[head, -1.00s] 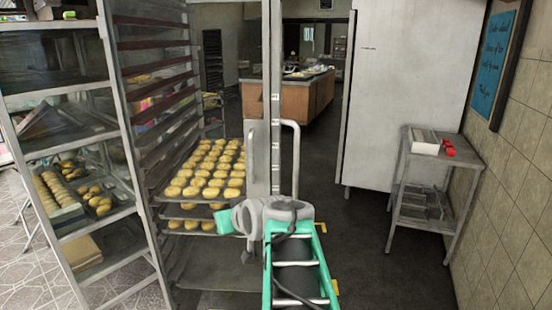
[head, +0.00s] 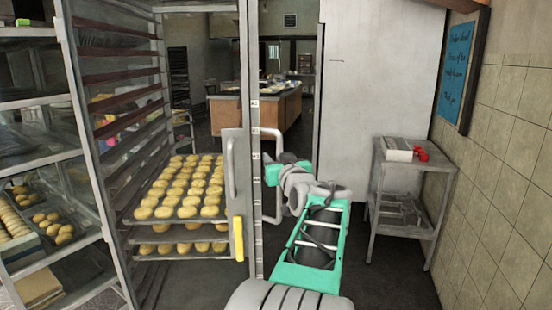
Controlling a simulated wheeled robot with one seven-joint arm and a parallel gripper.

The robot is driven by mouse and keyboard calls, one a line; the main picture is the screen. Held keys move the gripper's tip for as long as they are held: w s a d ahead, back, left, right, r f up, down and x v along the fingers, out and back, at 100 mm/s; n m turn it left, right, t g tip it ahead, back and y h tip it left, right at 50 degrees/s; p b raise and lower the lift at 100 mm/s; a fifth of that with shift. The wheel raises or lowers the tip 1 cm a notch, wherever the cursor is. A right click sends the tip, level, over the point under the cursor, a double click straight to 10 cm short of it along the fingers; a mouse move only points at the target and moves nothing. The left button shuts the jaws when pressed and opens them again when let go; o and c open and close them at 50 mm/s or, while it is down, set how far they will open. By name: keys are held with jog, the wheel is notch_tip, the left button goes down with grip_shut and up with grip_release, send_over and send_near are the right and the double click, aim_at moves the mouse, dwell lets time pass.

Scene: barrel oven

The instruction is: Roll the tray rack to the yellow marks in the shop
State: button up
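The tall metal tray rack (head: 257,105) stands left of centre in the head view. It holds trays of round yellow buns (head: 182,188) on its lower levels, and its upper runners look empty. A pale loop handle (head: 279,205) shows at its right edge. My gripper (head: 270,174) is beside this edge, overlapping the loop in the picture. Its fingers are too small and covered to tell whether they are open or touch the handle. A yellow upright piece (head: 238,238) shows low by the rack's front. No yellow floor marks are clearly visible.
A shelf unit (head: 40,157) with more buns stands close on the left. A small metal stand (head: 408,222) and tiled wall are on the right. A white cabinet (head: 375,80) stands behind. Dark open floor leads back to a wooden counter (head: 288,105).

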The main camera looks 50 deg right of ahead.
grip_shut()
dwell(0.3)
dwell(1.1)
